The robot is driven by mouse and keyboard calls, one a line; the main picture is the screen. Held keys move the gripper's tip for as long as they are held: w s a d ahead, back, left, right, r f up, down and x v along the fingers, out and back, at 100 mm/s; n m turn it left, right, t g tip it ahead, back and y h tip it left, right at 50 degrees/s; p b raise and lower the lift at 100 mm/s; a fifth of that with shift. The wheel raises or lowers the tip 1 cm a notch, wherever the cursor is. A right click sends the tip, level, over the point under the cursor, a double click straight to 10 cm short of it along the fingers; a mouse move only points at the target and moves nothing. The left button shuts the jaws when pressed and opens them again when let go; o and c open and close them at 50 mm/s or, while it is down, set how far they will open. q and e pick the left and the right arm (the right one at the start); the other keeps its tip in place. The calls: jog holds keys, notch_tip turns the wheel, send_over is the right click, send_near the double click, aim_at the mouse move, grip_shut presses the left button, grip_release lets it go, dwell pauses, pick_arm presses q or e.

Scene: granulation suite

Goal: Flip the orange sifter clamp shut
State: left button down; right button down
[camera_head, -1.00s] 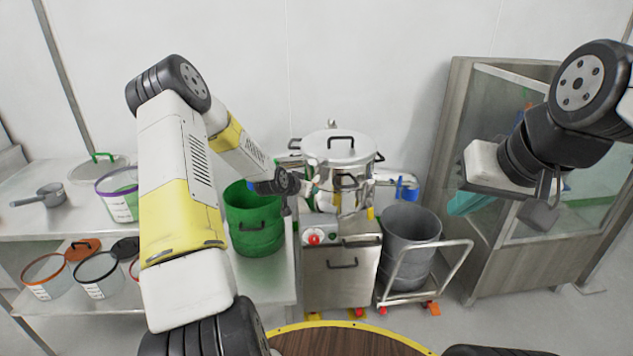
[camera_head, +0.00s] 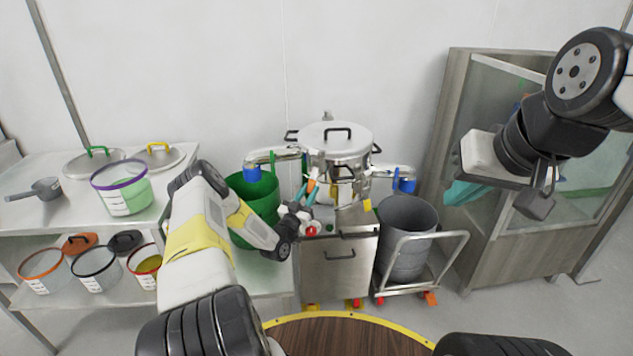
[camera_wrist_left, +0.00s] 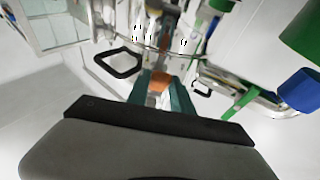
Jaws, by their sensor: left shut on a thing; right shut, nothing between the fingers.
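The steel sifter (camera_head: 340,140), a round lidded drum, stands on a steel cabinet in the middle of the head view. The orange clamp (camera_head: 311,186) shows as a small orange piece at the sifter's lower front left. My left gripper (camera_head: 307,193) reaches it from the front left, its teal fingers shut on it. In the left wrist view the orange clamp (camera_wrist_left: 160,80) sits between the teal fingers of the left gripper (camera_wrist_left: 161,88). Whether the clamp is flipped shut is too small to tell. My right gripper (camera_head: 458,196) is shut and empty, away at the right.
A red button (camera_head: 312,230) is on the cabinet front below the left gripper. A green bin (camera_head: 252,200) stands left of the sifter, and a grey bin (camera_head: 408,238) on a trolley stands right. A glass-fronted cabinet (camera_head: 480,235) is near my right arm.

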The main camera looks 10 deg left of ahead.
pick_arm(q)
jog(key=shift+w+d+f+t+h, duration=0.15)
jog(key=shift+w+f+t+h, duration=0.25)
jog(key=shift+t, duration=0.4)
jog(key=shift+w, duration=0.15)
jog(key=c, duration=1.1)
grip_release()
jog(key=v, duration=0.7)
jog(key=shift+s+f, duration=0.15)
jog(key=shift+s, duration=0.2)
jog(key=shift+s, duration=0.1)
